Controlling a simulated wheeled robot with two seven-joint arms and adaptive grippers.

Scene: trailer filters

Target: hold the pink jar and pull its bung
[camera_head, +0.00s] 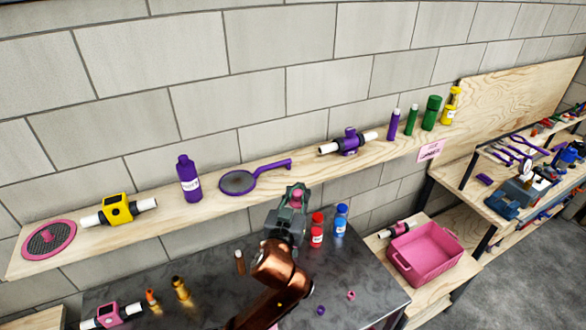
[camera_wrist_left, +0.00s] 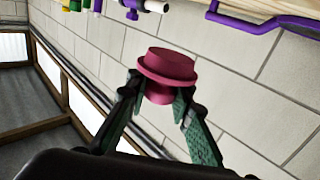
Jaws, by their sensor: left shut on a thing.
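My left gripper (camera_head: 292,204) is raised above the dark table, in front of the wooden shelf. In the left wrist view its two fingers (camera_wrist_left: 160,100) are shut on a pink flanged piece (camera_wrist_left: 168,66). The piece has a round flat top, a wide rim and a narrower lower part between the fingertips. Its pink top also shows between the fingers in the head view (camera_head: 297,195). I cannot tell whether it is the bung alone or the jar with its bung, as the fingers hide its lower part. My right gripper is not in view.
A red bottle (camera_head: 317,230) and a blue bottle (camera_head: 340,221) stand close right of my gripper. The shelf (camera_head: 225,205) behind holds a purple bottle (camera_head: 189,180) and a purple strainer (camera_head: 240,182). A pink crate (camera_head: 430,258) is at right. Brass pieces (camera_head: 181,289) stand at the table's left.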

